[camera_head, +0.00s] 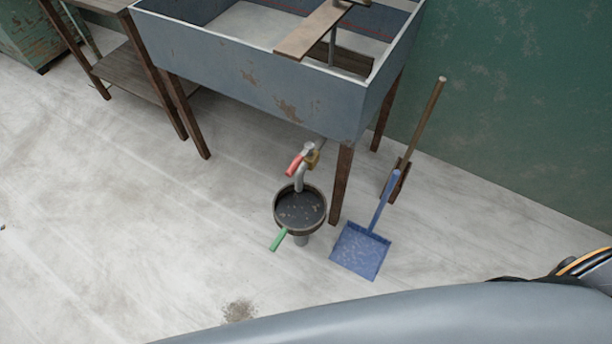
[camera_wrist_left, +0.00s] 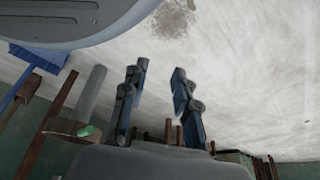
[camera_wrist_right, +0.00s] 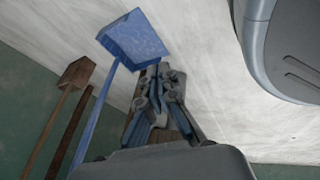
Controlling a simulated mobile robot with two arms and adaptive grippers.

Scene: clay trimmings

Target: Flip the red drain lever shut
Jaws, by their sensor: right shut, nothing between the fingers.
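The red lever (camera_head: 295,165) slants down and left from a brass valve (camera_head: 313,159) on the drain pipe under a blue-grey basin (camera_head: 250,80). The grey pipe (camera_head: 299,182) bends down over a round dark-filled funnel or bucket (camera_head: 300,208) with a green handle (camera_head: 278,240). The green handle also shows in the left wrist view (camera_wrist_left: 86,131). My left gripper (camera_wrist_left: 159,78) is open and empty, apart from everything. My right gripper (camera_wrist_right: 158,76) is shut and empty. Neither gripper's fingers show in the head view. I cannot make out the red lever in either wrist view.
A blue dustpan (camera_head: 361,250) lies right of the bucket, with a wooden-handled brush or shovel (camera_head: 415,140) against the green wall. Wooden basin legs (camera_head: 342,185) stand close to the valve. A wooden shelf (camera_head: 140,75) is at the left.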

